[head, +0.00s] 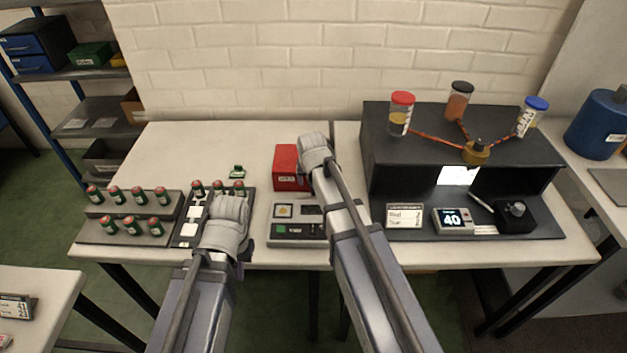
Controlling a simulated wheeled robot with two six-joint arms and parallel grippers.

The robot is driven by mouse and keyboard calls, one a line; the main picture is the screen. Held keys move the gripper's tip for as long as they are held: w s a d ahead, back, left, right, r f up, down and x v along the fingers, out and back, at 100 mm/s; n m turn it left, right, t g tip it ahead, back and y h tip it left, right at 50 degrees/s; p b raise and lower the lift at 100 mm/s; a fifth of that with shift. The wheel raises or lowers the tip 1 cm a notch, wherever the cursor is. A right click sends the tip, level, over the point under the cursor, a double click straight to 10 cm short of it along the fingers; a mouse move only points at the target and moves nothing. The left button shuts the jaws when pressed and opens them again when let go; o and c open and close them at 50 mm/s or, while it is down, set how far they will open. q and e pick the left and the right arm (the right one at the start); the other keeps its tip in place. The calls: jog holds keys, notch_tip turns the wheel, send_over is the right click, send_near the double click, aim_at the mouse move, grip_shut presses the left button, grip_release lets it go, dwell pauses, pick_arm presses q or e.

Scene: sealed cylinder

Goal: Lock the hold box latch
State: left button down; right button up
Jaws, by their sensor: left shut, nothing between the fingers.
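A red box (286,168) with a small label, likely the hold box, stands on the middle of the table. Its right side is partly hidden by my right arm, and I cannot make out its latch. My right gripper (314,146) is at the box's upper right edge; its fingers are hidden from this angle, and I cannot tell whether it touches the box. My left gripper (231,208) is shut and empty over the right part of a black-and-white tray (187,226), left of and nearer than the box.
A grey device (290,232) with a green display sits in front of the box. Racks of green, red-capped vials (103,231) stand at left. A black station (385,165) with jars and a display reading 40 (453,221) stands at right.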

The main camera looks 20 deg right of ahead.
jog(key=d+p+v, duration=0.1)
jog(key=p+v, duration=0.5)
jog(key=v, duration=0.1)
jog(key=shift+a, duration=0.5)
jog(key=shift+r, duration=0.1)
jog(key=s+a+n+g, duration=0.2)
jog(key=s+a, duration=0.4)
jog(key=s, duration=0.4)
jog(key=s+a+f+n+g, duration=0.1)
jog(key=s+a+n, duration=0.4)
jog(key=s, duration=0.6)
jog(key=shift+a+f+g, duration=0.25)
jog(key=shift+a+g, duration=0.55)
